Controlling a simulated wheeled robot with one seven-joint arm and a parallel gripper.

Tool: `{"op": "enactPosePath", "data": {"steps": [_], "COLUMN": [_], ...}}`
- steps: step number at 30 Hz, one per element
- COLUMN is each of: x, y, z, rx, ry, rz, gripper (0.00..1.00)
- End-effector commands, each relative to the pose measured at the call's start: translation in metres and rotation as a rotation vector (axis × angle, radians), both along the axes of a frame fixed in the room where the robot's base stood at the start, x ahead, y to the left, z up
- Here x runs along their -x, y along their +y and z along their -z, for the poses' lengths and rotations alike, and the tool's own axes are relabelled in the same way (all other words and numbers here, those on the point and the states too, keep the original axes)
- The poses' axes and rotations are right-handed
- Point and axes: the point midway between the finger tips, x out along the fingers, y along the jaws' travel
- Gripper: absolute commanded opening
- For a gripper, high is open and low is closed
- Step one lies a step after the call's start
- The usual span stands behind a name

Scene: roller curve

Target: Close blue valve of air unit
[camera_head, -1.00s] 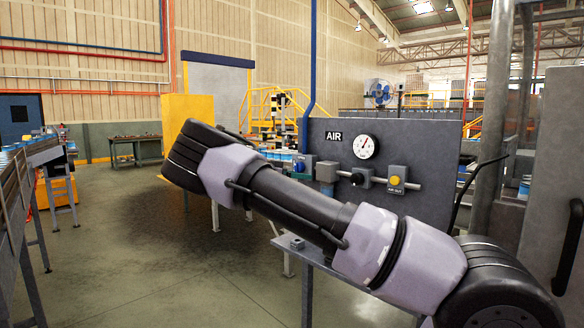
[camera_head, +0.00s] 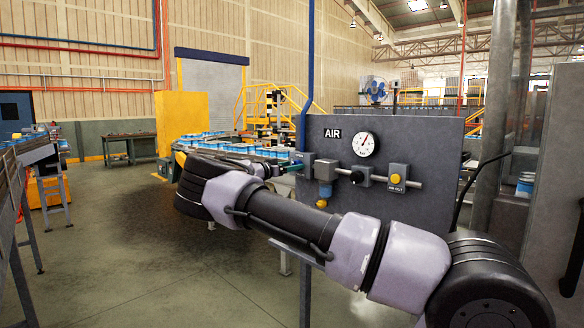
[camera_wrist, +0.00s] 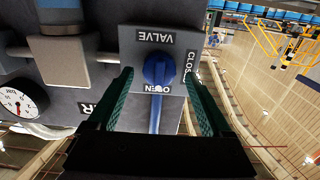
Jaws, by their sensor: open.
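The air unit is a dark grey panel (camera_head: 425,135) marked AIR. Its blue valve (camera_wrist: 158,70) is a knob on a grey plate (camera_wrist: 130,42), with upside-down lettering VALVE above it, OPEN below it and CLOSED to its right in the wrist view. The knob's narrow end appears to point down toward OPEN. My gripper (camera_wrist: 163,105) is open, its green-lined fingers on either side of the lower part of the plate; contact with the knob cannot be made out.
A blue pipe (camera_head: 310,70) rises from the valve box. To its right are a filter bowl (camera_head: 325,172), a gauge (camera_head: 364,144), a black regulator knob (camera_head: 357,177) and a yellow button (camera_head: 395,178). A conveyor with blue-topped cans (camera_head: 225,147) runs behind. Open floor lies left.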

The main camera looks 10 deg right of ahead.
Motion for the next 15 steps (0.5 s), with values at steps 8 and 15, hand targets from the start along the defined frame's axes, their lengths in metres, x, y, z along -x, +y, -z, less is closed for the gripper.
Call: {"op": "enactPosePath", "data": {"steps": [8,15], "x": [-0.0033,-0.0032], "y": [-0.0049,-0.0047], "z": [0.0002,0.0002], "rx": [0.000,-0.001], "ry": [0.000,0.001], "rz": [0.000,0.000], "gripper": [0.83,0.26]}}
